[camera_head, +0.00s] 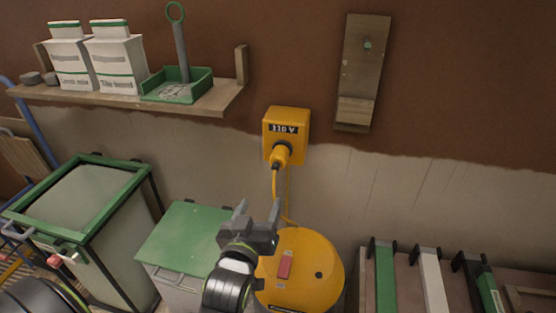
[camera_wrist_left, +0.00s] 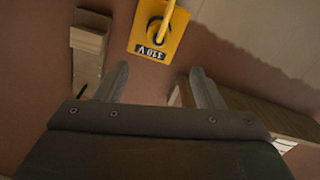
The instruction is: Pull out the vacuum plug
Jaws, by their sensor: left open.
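The yellow vacuum plug (camera_head: 279,157) sits in the yellow 110 V socket box (camera_head: 297,119) on the wall. Its cord (camera_head: 275,190) hangs down towards the yellow vacuum (camera_head: 314,262). My left gripper (camera_head: 258,208) is open and empty, below and a little left of the plug, in front of the wall. In the left wrist view the socket box (camera_wrist_left: 143,43) and the cord (camera_wrist_left: 167,12) lie beyond the open fingers (camera_wrist_left: 158,84), apart from them. My right gripper is in neither view.
A shelf (camera_head: 200,101) with two bags (camera_head: 117,62) and a green tray (camera_head: 203,80) is at upper left. A wooden board (camera_head: 363,70) hangs right of the socket. A green-lidded box (camera_head: 180,235) stands left of my gripper. Several tools (camera_head: 432,280) lie in a rack at lower right.

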